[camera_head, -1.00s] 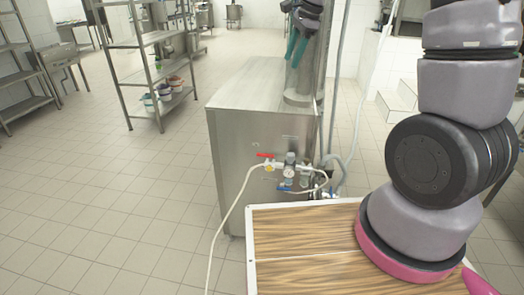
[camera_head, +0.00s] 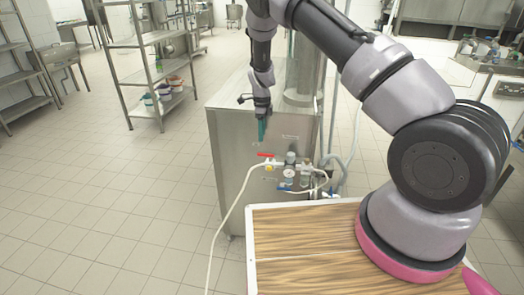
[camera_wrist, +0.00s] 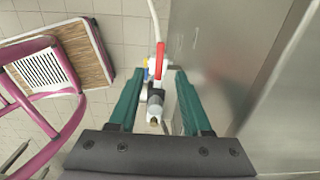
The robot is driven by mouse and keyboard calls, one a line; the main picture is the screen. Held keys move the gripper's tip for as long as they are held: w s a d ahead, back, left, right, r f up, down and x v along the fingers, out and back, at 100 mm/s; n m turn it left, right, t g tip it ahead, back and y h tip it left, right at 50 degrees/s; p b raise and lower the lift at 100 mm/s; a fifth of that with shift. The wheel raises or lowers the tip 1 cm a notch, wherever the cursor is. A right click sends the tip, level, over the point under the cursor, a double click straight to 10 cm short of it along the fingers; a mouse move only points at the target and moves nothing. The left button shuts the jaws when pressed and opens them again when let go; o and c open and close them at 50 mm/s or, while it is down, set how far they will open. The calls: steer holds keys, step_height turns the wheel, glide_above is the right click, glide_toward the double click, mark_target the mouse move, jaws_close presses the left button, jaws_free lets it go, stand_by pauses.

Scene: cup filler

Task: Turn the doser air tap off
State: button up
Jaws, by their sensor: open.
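The doser air tap has a red lever handle (camera_head: 266,155), at the left end of the air fittings on the front of the steel cabinet. In the wrist view the red handle (camera_wrist: 159,61) shows beyond and between my fingertips, with a white hose running past it. A yellow fitting (camera_head: 268,167) sits just under the handle. My gripper (camera_head: 262,130) points down, just above the red handle and in front of the cabinet. Its teal fingers (camera_wrist: 155,80) are open with a gap between them. I cannot tell whether they touch anything.
A pressure gauge (camera_head: 288,172) and a blue lever (camera_head: 286,188) sit right of and below the tap. The steel cabinet (camera_head: 228,150) stands close behind. A wood-topped surface (camera_head: 300,240) lies in front. A shelf rack (camera_head: 150,60) stands at the left, with open floor before it.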

mark_target(266, 155)
step_height(266, 155, down, 9)
steer(key=shift+r, duration=0.2)
jaws_close()
